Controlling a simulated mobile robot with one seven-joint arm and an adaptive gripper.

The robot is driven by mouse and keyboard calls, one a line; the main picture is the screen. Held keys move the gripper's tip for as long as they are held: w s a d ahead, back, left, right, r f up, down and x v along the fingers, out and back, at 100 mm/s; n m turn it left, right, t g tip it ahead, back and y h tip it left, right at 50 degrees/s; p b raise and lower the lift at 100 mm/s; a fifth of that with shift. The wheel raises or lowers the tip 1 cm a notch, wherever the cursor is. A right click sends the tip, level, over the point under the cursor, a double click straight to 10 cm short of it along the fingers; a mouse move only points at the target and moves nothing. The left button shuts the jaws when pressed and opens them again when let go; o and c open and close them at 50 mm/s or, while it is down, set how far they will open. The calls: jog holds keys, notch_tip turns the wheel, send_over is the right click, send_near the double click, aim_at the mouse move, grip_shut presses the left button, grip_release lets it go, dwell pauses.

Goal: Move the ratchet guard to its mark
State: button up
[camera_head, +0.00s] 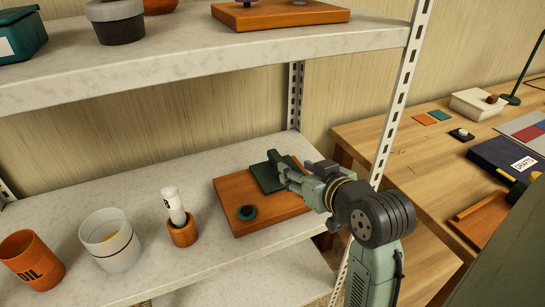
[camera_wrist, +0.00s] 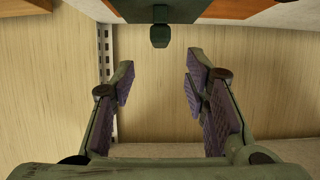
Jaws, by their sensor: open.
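A dark green block (camera_head: 267,178), which looks like the ratchet guard, sits on a brown wooden board (camera_head: 228,189) on the lower shelf. I cannot make out a mark for certain.
An orange oil can (camera_head: 32,262), a pale pot (camera_head: 111,246) and a wooden cup (camera_head: 183,233) holding a white bottle (camera_head: 173,205) stand left of the board. A perforated shelf post (camera_head: 388,125) rises at right. The upper shelf (camera_head: 200,62) overhangs. A workbench (camera_head: 410,165) stands at right.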

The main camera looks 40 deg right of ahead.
aim_at(279, 160)
jog(key=p+x, duration=0.2)
jog(key=x, duration=0.7)
jog(key=shift+w+f, duration=0.1)
jog(key=shift+w, duration=0.3)
jog(key=shift+c, duration=0.6)
grip_shut()
